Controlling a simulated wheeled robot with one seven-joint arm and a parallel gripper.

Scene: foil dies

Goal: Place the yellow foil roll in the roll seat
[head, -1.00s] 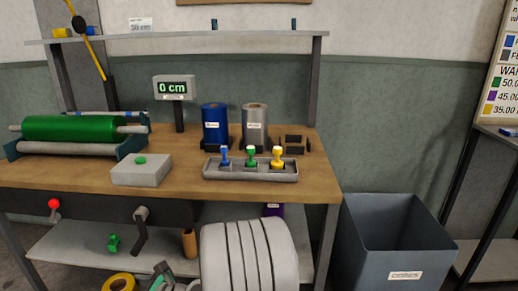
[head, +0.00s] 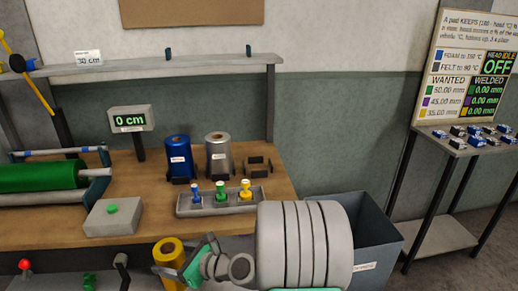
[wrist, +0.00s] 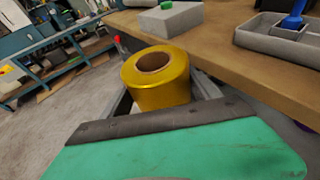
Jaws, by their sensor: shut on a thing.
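The yellow foil roll (head: 170,253) stands upright in my gripper (head: 182,276), in front of the bench's front edge at the bottom of the head view. In the wrist view the roll (wrist: 152,92) shows its brown core hole upward, with my gripper (wrist: 165,105) shut on it; the near green and grey part hides its lower side. An empty dark roll seat (head: 257,168) is on the bench top, right of the blue roll (head: 178,158) and the silver roll (head: 218,155), which stand in similar seats.
A grey tray (head: 222,208) with blue, green and yellow-topped pieces lies in front of the seats. A grey box with a green button (head: 112,217) is to its left. A shelf (head: 150,66) crosses above. A grey bin (head: 378,235) stands right of the bench.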

